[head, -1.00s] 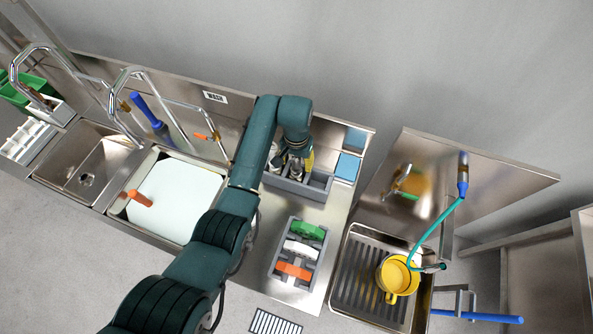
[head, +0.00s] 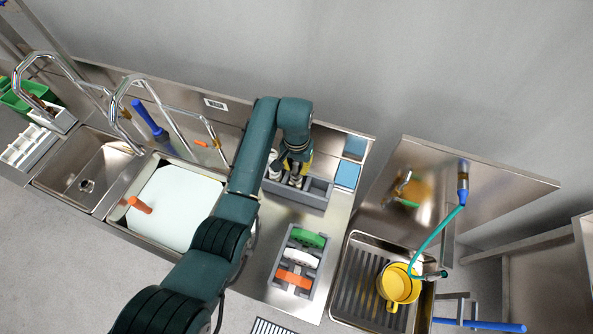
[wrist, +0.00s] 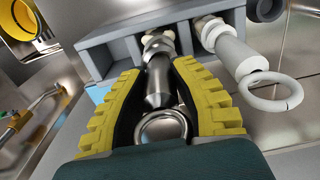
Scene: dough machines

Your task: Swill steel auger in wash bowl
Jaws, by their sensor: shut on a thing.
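The steel auger (wrist: 158,80) is a shiny dark metal piece with a ring at its near end. My gripper (wrist: 160,100) has its yellow ridged fingers shut on it. Its far end is at a compartment of the grey rack (wrist: 95,52); I cannot tell whether it is still seated there. In the head view my gripper (head: 297,172) is over the grey rack (head: 312,196), mostly hidden by my arm.
A white ringed piece (wrist: 240,58) sits in the rack beside the auger. A holder with green, white and orange pieces (head: 298,258) stands in front. Tall taps (head: 122,92) rise behind the basins. A yellow pot (head: 398,285) stands in the right sink.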

